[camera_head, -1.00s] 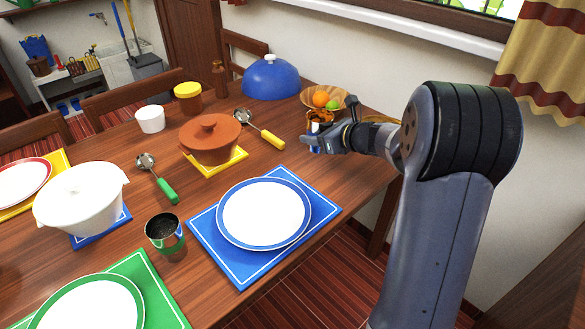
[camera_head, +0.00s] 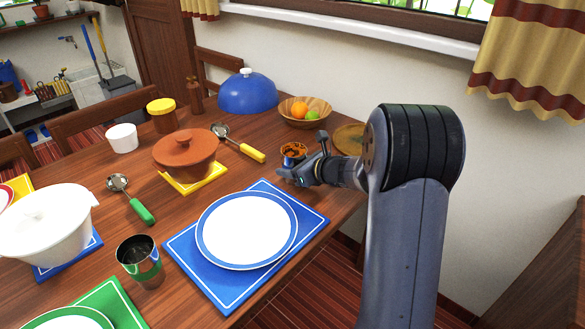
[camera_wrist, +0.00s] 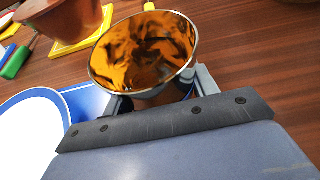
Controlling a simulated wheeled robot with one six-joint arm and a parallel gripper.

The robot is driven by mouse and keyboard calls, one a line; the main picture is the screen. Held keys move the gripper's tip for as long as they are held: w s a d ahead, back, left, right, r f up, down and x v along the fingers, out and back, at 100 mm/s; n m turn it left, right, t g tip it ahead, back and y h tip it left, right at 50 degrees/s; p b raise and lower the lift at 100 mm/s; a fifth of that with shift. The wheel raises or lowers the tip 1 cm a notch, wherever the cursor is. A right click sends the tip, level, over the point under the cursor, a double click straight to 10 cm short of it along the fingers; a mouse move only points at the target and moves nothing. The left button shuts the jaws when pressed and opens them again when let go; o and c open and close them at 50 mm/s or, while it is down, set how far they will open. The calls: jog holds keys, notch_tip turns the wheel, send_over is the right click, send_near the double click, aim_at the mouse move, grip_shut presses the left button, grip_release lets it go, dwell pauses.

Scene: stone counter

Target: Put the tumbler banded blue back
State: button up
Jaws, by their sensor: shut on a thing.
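A shiny metal tumbler (camera_head: 293,151) is in my gripper (camera_head: 288,170), upright or nearly so, just off the far right corner of the blue placemat (camera_head: 214,291). In the wrist view, the tumbler's open mouth (camera_wrist: 142,50) shows a mirrored orange-brown inside, and the jaws hide most of its body. A blue-rimmed white plate (camera_head: 246,230) lies on the blue placemat. Another metal tumbler (camera_head: 139,261), banded green, stands left of that placemat.
Beyond my gripper are a wooden fruit bowl (camera_head: 304,112) and a round wooden board (camera_head: 349,139). A yellow-handled ladle (camera_head: 239,144) and a brown lidded pot (camera_head: 185,158) lie to the left. Bare table (camera_head: 318,182) shows near the right edge.

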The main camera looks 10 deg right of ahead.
jog(key=shift+f, duration=0.15)
jog(key=o, duration=1.1)
jog(key=shift+c, duration=0.2)
jog(key=shift+r, duration=0.25)
jog(key=p+v, duration=0.1)
jog(key=v, duration=1.1)
jog(key=shift+f, duration=0.1)
